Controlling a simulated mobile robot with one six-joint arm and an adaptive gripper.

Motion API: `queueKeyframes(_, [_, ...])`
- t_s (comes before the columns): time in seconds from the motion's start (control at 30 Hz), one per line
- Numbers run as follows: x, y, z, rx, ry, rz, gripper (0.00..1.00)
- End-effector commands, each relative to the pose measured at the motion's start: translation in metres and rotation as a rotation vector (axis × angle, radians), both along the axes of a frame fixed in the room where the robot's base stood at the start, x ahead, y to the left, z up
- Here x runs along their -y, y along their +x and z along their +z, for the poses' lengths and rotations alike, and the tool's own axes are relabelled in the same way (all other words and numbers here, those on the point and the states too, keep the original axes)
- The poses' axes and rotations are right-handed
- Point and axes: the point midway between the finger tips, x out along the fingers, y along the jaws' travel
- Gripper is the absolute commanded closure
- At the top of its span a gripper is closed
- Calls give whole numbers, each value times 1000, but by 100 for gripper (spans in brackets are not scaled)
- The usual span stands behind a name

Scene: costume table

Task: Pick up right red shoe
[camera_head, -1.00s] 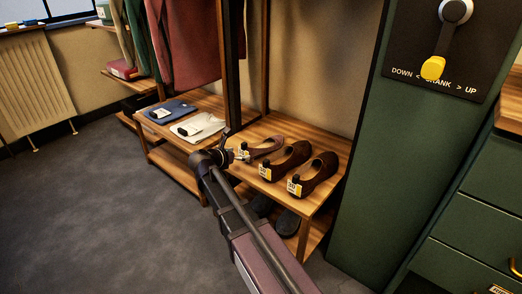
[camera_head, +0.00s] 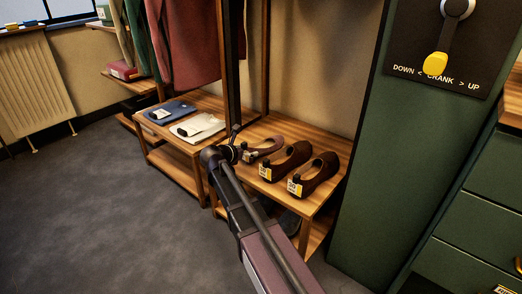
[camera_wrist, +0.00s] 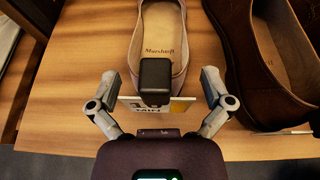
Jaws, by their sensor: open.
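A dull mauve-red shoe (camera_head: 268,147) is the leftmost of three shoes on the wooden shelf. In the wrist view this shoe (camera_wrist: 158,28) points away from me, with a pale insole. A black block (camera_wrist: 154,76) and a white-and-yellow tag (camera_wrist: 181,106) sit at its near end. My gripper (camera_wrist: 160,84) is open, one finger on each side of the block, with gaps to both. In the head view my gripper (camera_head: 241,153) is at the shoe's near left end, partly hidden by my wrist.
Two brown shoes (camera_head: 286,161) (camera_head: 315,176) stand close to the right on the shelf (camera_head: 282,192). A dark upright post (camera_head: 232,70) rises behind my gripper. Folded clothes (camera_head: 198,126) lie on the rack to the left. A green cabinet (camera_head: 400,170) stands at right.

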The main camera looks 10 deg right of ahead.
Motion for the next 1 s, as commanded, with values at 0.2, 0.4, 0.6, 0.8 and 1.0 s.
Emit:
queueKeyframes(0.2, [0, 0, 0, 0, 0, 0, 0])
queueKeyframes(0.4, [0, 0, 0, 0, 0, 0, 0])
queueKeyframes(0.6, [0, 0, 0, 0, 0, 0, 59])
queueKeyframes(0.8, [0, 0, 0, 0, -1, -1, 87])
queueKeyframes(1.0, [1, -1, 1, -1, -1, -2, 87])
